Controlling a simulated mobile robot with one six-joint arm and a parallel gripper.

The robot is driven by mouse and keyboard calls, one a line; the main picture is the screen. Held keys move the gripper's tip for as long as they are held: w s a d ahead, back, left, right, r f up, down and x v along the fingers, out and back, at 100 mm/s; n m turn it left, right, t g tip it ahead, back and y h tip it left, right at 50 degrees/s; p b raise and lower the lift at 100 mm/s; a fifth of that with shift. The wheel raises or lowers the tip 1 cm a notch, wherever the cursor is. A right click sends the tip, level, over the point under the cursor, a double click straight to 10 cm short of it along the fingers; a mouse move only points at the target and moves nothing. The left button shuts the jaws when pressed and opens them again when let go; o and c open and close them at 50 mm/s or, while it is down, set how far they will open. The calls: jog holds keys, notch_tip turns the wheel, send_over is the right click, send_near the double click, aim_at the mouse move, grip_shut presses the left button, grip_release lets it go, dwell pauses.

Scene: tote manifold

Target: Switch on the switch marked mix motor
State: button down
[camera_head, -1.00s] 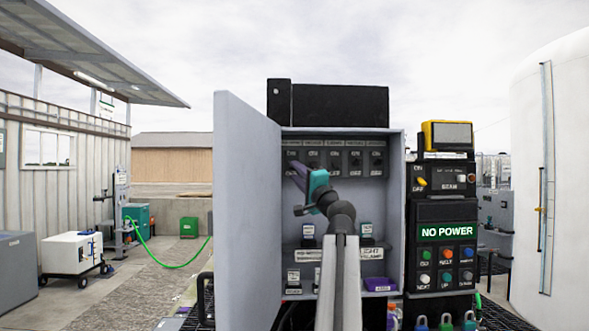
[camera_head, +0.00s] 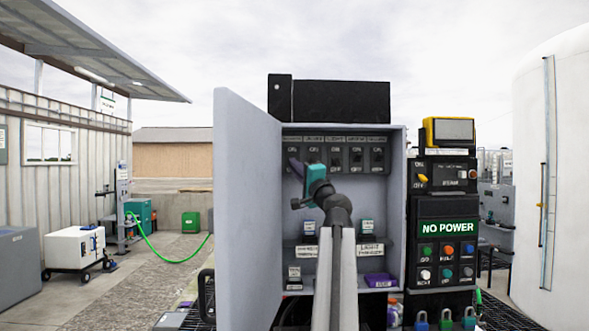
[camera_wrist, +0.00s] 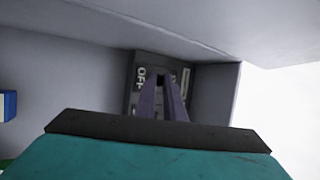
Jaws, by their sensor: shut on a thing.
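A row of black switches (camera_head: 336,155) runs along the upper back of the open grey cabinet. Small labels sit above them, too small to read, so I cannot tell which one says mix motor. My gripper (camera_head: 294,163), teal with dark purple fingers, reaches up to the leftmost switch and partly covers it. In the wrist view its fingers (camera_wrist: 163,88) are closed together at a dark switch plate (camera_wrist: 146,68) and grip its lever, which they mostly hide. "OFF" is printed on the plate left of the fingers.
The cabinet door (camera_head: 248,210) stands open on the left. A control column with a "NO POWER" display (camera_head: 448,229) stands close on the right, with padlocks (camera_head: 446,320) below.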

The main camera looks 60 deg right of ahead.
jog(key=shift+d+r+p, duration=0.1)
jog(key=shift+r+p, duration=0.3)
jog(key=shift+p, duration=0.05)
jog(key=r+g+p, duration=0.1)
jog(key=p, duration=0.2)
jog(key=shift+s+m+p, duration=0.1)
jog(key=shift+m+p, duration=0.25)
jog(key=shift+m, duration=0.05)
jog(key=p, duration=0.2)
jog(key=g+p, duration=0.1)
jog(key=shift+r+m+p, duration=0.25)
jog(key=shift+m+p, duration=0.05)
jog(key=shift+p, duration=0.1)
jog(key=shift+r+m+g+y+p, duration=0.2)
jog(key=shift+m+g+y+p, duration=0.1)
jog(key=shift+g+y+p, duration=0.5)
jog(key=shift+r+m+g+y+p, duration=0.75)
jog(key=shift+r+g, duration=0.2)
jog(key=shift+g, duration=0.45)
jog(key=shift+d+r+m+g+y, duration=0.2)
jog(key=shift+r+m+g+y, duration=0.2)
jog(key=shift+g+y, duration=0.5)
